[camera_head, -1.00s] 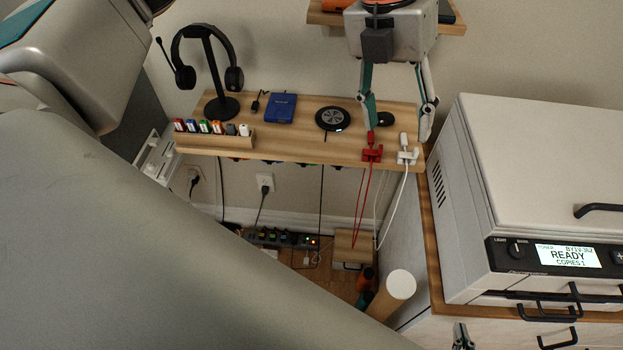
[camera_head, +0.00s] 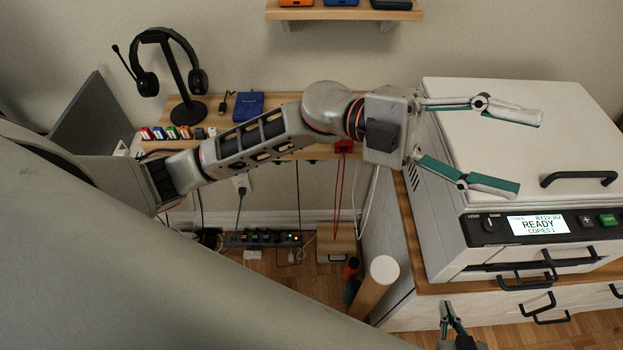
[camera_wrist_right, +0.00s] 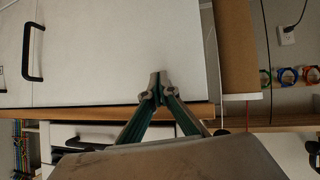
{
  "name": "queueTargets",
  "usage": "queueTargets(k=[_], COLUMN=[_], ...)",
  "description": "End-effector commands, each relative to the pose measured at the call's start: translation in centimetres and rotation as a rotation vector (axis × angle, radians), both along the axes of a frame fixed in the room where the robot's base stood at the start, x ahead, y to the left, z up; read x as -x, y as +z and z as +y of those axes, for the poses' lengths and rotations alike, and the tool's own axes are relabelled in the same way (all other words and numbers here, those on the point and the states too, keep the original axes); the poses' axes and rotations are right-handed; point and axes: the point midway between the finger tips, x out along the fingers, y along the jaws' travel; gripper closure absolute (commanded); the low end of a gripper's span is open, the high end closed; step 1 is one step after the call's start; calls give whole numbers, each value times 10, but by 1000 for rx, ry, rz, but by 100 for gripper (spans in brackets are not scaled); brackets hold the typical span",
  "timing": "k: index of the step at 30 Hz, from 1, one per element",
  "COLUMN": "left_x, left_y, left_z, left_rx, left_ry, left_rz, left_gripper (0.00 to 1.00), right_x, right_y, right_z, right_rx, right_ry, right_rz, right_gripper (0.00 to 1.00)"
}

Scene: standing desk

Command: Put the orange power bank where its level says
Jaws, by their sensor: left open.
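The orange power bank (camera_head: 296,2) lies on the wall shelf at the top of the head view, cut off by the picture's edge. A blue one (camera_head: 341,2) and a dark one (camera_head: 391,4) lie to its right. Its level display cannot be read here. My left gripper (camera_head: 530,153) is open and empty, fingers spread in front of the printer, below and right of the shelf. My right gripper (camera_head: 448,312) is low by the drawers, fingertips together; in the right wrist view its fingers (camera_wrist_right: 159,82) meet with nothing between them.
The wall shelf (camera_head: 345,15) is above the wooden desk (camera_head: 285,152). My left arm crosses over the desk and hides part of it. A headphone stand (camera_head: 188,108) and a blue box (camera_head: 249,106) stand there. The printer (camera_head: 520,110) fills the right. A power strip (camera_head: 262,239) is below.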

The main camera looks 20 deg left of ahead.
Motion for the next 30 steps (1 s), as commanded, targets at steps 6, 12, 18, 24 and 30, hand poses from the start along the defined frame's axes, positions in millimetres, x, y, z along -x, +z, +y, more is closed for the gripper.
queueTargets(k=[6,12,18,24,30], left_x=[-55,-105,-133,-121,-66], left_y=[-15,-67,-159,-276,-390], left_z=[26,69,123,182,234], left_rx=[196,293,308,242,114], left_ry=[243,502,775,1039,1254], left_rz=[253,501,768,1046,1304], left_gripper=[48,48,48,48,48], right_x=[0,0,0,0,-1], right_y=[0,0,0,1,1], right_z=[0,0,0,0,1], right_rx=[0,0,0,-1,-1], right_ry=[0,0,0,0,0], right_rz=[0,0,0,-2,-3], right_gripper=[100,100,100,100,100])
